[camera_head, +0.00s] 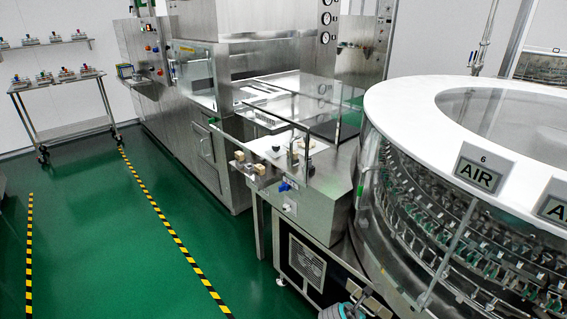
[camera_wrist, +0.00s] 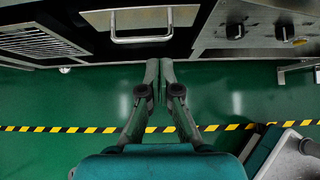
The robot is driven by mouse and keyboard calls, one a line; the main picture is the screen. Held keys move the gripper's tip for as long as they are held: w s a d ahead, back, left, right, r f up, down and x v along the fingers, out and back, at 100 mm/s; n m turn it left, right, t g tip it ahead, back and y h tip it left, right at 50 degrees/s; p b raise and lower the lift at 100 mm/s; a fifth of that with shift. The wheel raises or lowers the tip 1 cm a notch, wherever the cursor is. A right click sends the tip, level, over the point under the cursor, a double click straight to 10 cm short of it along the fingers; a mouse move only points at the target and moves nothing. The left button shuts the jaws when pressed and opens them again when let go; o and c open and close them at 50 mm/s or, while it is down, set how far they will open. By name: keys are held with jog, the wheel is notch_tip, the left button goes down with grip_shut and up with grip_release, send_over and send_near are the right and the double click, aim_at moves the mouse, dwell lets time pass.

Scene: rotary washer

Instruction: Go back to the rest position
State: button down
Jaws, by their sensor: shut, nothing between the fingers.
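My gripper (camera_wrist: 159,68) shows in the wrist view, with its two fingers together and nothing between them. It hangs over the green floor, and its fingertips appear just below the lower edge of a dark machine panel with a metal handle (camera_wrist: 140,39). I cannot tell the distance to that panel. In the head view only a small part of my arm shows at the bottom edge; the gripper itself is not clear there. The round rotary washer (camera_head: 400,105) with a white top ring fills the right of the head view.
A steel machine line (camera_head: 180,100) runs along the back, with a glass-covered infeed and knobs on its front. A vent grille (camera_head: 306,263) is low on the cabinet. A steel cart (camera_head: 70,130) stands at far left. The green floor (camera_head: 90,240) with striped tape is open at left.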

jog(key=s+a+f+m+t+y, duration=0.1)
jog(key=s+a+f+m, duration=0.15)
jog(key=s, duration=0.45)
jog(key=s+a+f+m+t+y, duration=0.2)
jog(key=s+f, duration=0.1)
jog(key=s, duration=0.4)
jog(key=s+a+r+m+t+y, duration=0.1)
jog(key=s+a+m, duration=0.15)
jog(key=s, duration=0.45)
jog(key=s+a+r+m+t+y, duration=0.1)
jog(key=s+m, duration=0.2)
jog(key=s, duration=0.3)
jog(key=s+a+r+m+t+y, duration=0.1)
jog(key=s+a+r+m+t, duration=0.1)
jog(key=s+r+m, duration=0.5)
jog(key=s+a+r+m+t+y, duration=0.1)
jog(key=s+a+r+m+t, duration=0.1)
jog(key=s+r+m, duration=0.6)
jog(key=s+r, duration=0.3)
jog(key=r, duration=0.3)
jog(key=s+r, duration=0.3)
jog(key=r, duration=0.4)
jog(key=shift+s+t, duration=0.25)
jog(key=shift+t, duration=0.05)
